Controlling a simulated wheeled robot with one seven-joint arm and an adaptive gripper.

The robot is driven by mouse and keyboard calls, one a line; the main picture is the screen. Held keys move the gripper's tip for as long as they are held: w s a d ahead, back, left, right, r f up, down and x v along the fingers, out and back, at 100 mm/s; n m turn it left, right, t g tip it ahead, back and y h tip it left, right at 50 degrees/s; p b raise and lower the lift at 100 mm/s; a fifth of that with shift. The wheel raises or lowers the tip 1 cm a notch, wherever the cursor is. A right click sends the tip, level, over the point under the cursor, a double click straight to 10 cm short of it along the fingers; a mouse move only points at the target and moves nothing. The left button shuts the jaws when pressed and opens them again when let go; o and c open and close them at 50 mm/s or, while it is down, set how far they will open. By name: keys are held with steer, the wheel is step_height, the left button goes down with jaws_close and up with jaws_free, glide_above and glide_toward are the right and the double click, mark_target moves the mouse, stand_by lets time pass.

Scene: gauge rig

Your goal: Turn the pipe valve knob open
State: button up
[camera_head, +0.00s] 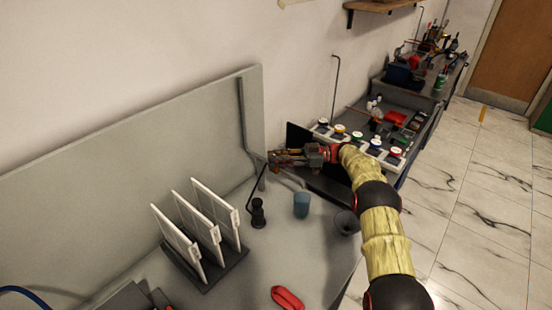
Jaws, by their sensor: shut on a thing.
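A grey pipe (242,110) runs down the grey back panel and bends forward low down, near the right end of the panel.
On the grey worktop (260,265) stand a rack of white panels (207,228), a black stand with a thin arm (258,212), a blue cup (301,205) and a dark funnel-like cup (347,222). A red object (287,298) lies in front. A cluttered bench (400,125) stands behind right.

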steer(key=shift+r, duration=0.15)
steer(key=o, duration=1.2)
steer(key=shift+c, duration=0.2)
steer(key=w+d, duration=0.1)
steer(key=d, duration=1)
steer(key=shift+w+d, duration=0.4)
